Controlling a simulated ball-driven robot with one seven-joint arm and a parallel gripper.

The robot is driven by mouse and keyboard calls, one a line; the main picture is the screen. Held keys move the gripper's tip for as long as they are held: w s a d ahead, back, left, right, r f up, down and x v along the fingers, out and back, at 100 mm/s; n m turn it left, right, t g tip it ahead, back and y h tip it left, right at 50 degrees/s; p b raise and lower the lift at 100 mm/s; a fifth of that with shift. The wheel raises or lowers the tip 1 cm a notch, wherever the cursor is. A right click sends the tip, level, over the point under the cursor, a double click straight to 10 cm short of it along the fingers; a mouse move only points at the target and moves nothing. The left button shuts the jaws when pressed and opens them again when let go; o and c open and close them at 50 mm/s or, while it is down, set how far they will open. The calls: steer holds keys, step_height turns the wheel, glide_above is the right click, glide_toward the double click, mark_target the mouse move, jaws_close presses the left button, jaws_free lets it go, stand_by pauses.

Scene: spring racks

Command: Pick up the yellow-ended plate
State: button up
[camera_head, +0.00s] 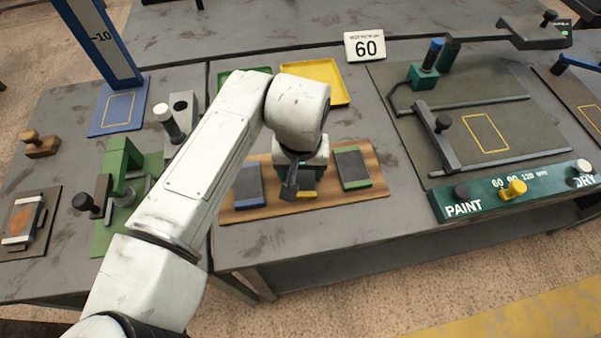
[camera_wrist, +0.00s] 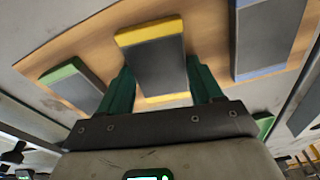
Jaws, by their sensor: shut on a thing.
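The yellow-ended plate (camera_wrist: 153,67) is a dark grey block with yellow ends, seen between the green fingers of my gripper (camera_wrist: 160,85) in the wrist view. My gripper is shut on it, a finger at each long side. In the head view my arm hides most of the plate, and a yellow end (camera_head: 306,194) shows below my gripper (camera_head: 300,178). The plate is at the wooden board (camera_head: 375,190); I cannot tell whether it is lifted clear.
A blue-ended plate (camera_head: 249,187) lies on the board to the left and a green-ended plate (camera_head: 351,167) to the right. A PAINT/DRY panel (camera_head: 515,191) stands at the right.

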jaws_close()
